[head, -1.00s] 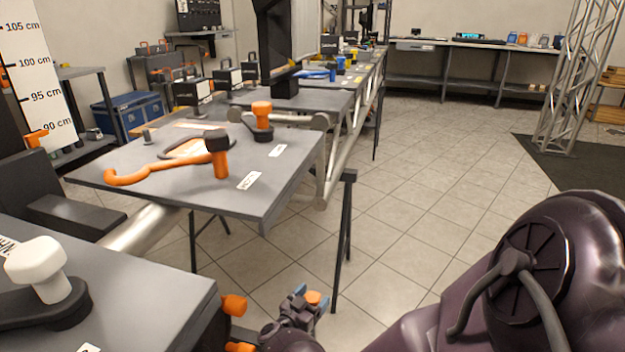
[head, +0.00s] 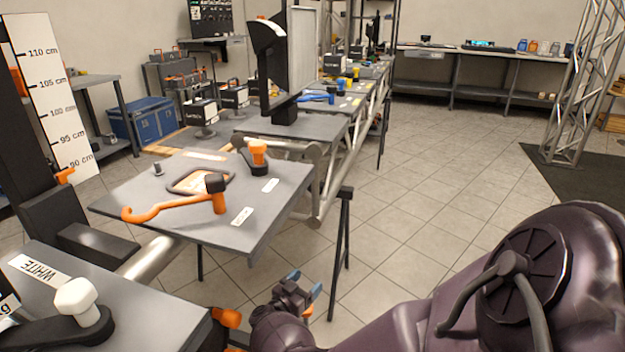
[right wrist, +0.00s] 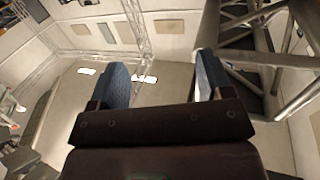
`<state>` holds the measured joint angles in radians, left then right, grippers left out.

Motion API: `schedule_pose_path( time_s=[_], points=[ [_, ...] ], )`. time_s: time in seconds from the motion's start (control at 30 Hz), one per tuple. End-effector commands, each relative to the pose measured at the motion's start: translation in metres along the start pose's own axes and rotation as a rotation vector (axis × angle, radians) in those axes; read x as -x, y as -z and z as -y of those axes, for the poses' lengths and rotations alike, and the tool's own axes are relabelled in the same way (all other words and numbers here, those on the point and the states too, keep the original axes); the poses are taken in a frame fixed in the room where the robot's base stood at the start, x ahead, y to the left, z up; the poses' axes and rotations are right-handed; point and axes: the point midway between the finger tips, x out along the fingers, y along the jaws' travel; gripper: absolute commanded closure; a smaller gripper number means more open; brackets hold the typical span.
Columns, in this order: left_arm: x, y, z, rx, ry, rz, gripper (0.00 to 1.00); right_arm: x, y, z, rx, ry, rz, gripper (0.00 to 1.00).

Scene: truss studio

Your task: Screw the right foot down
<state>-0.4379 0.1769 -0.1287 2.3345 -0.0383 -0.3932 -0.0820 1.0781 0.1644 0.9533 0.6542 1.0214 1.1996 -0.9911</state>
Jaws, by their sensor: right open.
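My right gripper (head: 304,284) is low beside the near table in the head view, its blue fingertips apart. In the right wrist view its fingers (right wrist: 164,85) are open with nothing between them. An orange knob-like part (head: 228,317) shows at the near table's right edge, left of the gripper and apart from it. I cannot tell whether it belongs to the right foot. A white knob (head: 77,298) stands on a dark base on the near table. An orange knob (head: 257,152) stands on a dark base on the middle table. My left gripper is not in view.
A table leg (head: 342,250) is close beyond my right gripper. The tiled floor (head: 440,150) to the right is clear.

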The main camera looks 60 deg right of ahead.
Motion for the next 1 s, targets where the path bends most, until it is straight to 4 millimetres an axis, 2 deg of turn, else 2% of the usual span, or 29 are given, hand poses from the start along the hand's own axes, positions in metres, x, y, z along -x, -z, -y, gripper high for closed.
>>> schedule_pose_path(
  time_s=[0.03,0.2,0.4,0.6,0.8,1.0],
  points=[
    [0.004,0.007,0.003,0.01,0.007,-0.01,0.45,0.0,0.021,0.005,-0.017,0.0,0.001,0.27],
    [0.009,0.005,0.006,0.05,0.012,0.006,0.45,0.0,0.051,0.004,-0.016,0.0,0.001,0.27],
    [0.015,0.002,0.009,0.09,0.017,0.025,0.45,0.001,0.077,0.003,-0.012,0.0,0.002,0.27],
    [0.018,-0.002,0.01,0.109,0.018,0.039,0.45,0.0,0.087,0.001,-0.002,0.0,0.001,0.27],
    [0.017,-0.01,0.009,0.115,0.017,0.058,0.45,0.0,0.086,-0.001,0.002,0.0,0.0,0.27],
    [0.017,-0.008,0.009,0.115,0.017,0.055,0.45,-0.001,0.086,-0.001,0.0,0.0,-0.001,0.26]
  ],
)
